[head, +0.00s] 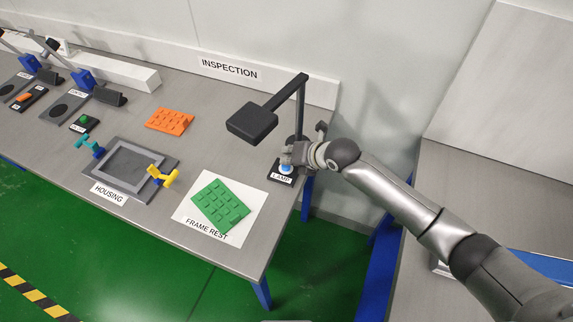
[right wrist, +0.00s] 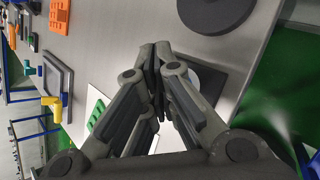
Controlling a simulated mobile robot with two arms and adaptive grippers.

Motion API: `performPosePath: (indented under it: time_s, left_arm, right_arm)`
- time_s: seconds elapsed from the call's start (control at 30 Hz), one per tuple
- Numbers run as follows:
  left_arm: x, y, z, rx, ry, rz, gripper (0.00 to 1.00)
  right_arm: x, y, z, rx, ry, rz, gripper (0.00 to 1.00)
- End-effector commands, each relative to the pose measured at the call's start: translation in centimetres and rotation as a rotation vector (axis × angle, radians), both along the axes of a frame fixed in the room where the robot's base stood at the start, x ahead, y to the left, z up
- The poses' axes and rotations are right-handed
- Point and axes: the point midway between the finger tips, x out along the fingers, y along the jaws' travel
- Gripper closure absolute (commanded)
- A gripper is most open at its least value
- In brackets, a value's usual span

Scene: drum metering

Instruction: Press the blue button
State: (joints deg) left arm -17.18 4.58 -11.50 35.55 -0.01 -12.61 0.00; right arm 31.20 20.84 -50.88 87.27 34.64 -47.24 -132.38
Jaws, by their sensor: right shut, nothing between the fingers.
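The blue button (head: 286,169) sits on a small black base labelled LAMP (head: 281,178) near the right end of the table. My right gripper (head: 287,160) is shut and empty, with its fingertips right at the button in the head view. I cannot tell whether they touch it. In the right wrist view the closed fingers (right wrist: 160,60) hide most of the button, and a pale rounded part (right wrist: 213,80) shows beside them on the dark base. My left gripper is not in view.
A black lamp head (head: 252,123) on a post stands behind the button. A green studded plate (head: 220,206) lies on the white FRAME REST sheet. The grey HOUSING tray (head: 118,174), an orange studded plate (head: 170,121) and a green button (head: 84,119) are further left. The table's right edge is close.

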Motion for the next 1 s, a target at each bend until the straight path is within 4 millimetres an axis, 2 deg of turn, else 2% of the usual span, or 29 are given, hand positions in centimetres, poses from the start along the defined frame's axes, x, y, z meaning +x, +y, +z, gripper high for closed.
performPosePath:
  time_s: [0.73,1.0]
  left_arm:
    - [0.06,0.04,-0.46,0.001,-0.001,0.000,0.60]
    - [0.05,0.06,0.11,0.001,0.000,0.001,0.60]
  right_arm:
    - [-0.01,-0.01,-0.59,0.000,0.000,0.000,1.00]
    - [0.02,-0.04,0.09,-0.001,0.000,0.001,1.00]
